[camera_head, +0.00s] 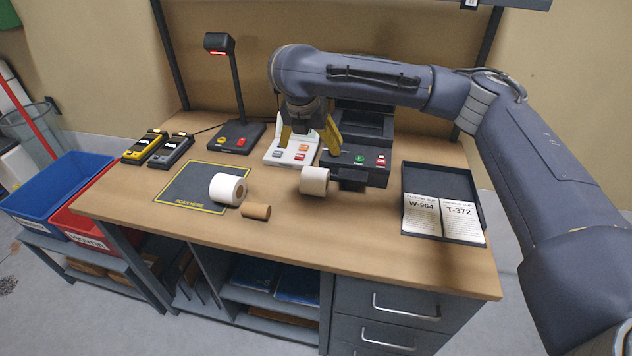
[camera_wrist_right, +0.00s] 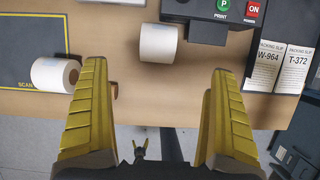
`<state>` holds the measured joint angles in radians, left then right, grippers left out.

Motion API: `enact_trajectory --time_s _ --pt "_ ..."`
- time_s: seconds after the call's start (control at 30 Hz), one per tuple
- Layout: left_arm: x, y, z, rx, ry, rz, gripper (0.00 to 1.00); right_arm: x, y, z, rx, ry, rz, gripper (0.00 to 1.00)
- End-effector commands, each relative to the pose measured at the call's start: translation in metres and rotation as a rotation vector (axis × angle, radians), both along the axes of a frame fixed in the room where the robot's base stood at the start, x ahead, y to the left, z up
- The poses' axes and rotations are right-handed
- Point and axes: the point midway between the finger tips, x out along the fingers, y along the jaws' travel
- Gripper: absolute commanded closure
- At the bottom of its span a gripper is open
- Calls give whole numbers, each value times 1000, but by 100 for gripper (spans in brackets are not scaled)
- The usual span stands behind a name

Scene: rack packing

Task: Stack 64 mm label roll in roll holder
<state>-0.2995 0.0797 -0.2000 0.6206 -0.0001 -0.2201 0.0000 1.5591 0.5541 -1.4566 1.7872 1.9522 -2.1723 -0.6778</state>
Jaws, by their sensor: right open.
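A white label roll (camera_head: 314,181) lies on its side on the table in front of the printer; it also shows in the right wrist view (camera_wrist_right: 158,43). A second white roll (camera_head: 228,188) lies on the dark mat's right edge, its core visible in the wrist view (camera_wrist_right: 55,75). A bare brown core (camera_head: 257,212) lies nearby. I cannot make out a roll holder for certain; a black block (camera_head: 348,179) juts from the printer's front. My right gripper (camera_head: 309,138) is open and empty above the table. A small dark shape with yellow tips (camera_wrist_right: 140,138) may be my left gripper.
The printer (camera_head: 373,160) and a white button panel (camera_head: 290,153) stand behind. A black tray (camera_head: 477,189) with two packing slips is at the right. A scanner stand (camera_head: 240,135) and two handheld devices stand at the back left. The front table strip is clear.

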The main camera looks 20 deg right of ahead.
Motion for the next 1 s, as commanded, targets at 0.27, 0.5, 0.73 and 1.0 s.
enact_trajectory --time_s 0.27,0.5,0.73,1.0 --pt "0 0 0 0 0 0 9 14 -8 -43 3 3 -3 6" --pt "-1 0 0 -1 1 0 9 25 -14 -73 3 2 -2 6" --pt "-1 0 0 -1 1 0 9 31 -17 -86 4 0 -2 6" --pt "-1 0 0 -1 1 0 9 35 -19 -104 3 3 -4 6"
